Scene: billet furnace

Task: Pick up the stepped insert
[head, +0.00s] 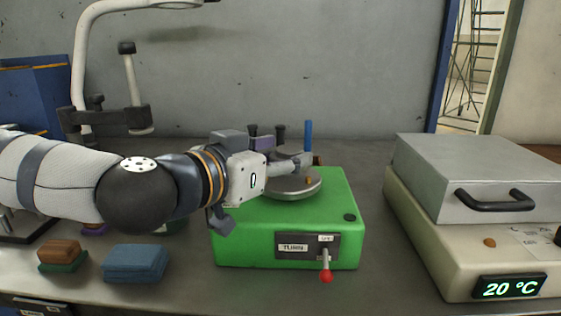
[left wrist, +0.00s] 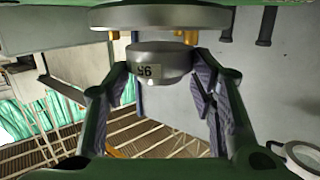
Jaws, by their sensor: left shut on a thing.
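The stepped insert (left wrist: 160,62) is a grey round metal piece with a wide part, a narrower step and a small number label. It shows between the fingers of my left gripper (left wrist: 162,78) in the left wrist view, near a round metal plate (left wrist: 160,17). In the head view my left gripper (head: 296,163) is over that plate (head: 298,190), on top of a green box (head: 230,241). My left gripper is shut on the insert. The gripper hides most of the insert in the head view, and I cannot tell whether it touches the plate. My right gripper is not in view.
The green box has a red-knobbed lever (head: 326,276) in front and a blue post (head: 308,136) behind the plate. A furnace with a grey lid (head: 455,170) and a 20 °C display (head: 508,287) stands right. Blue (head: 135,264) and brown (head: 59,250) blocks lie at left.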

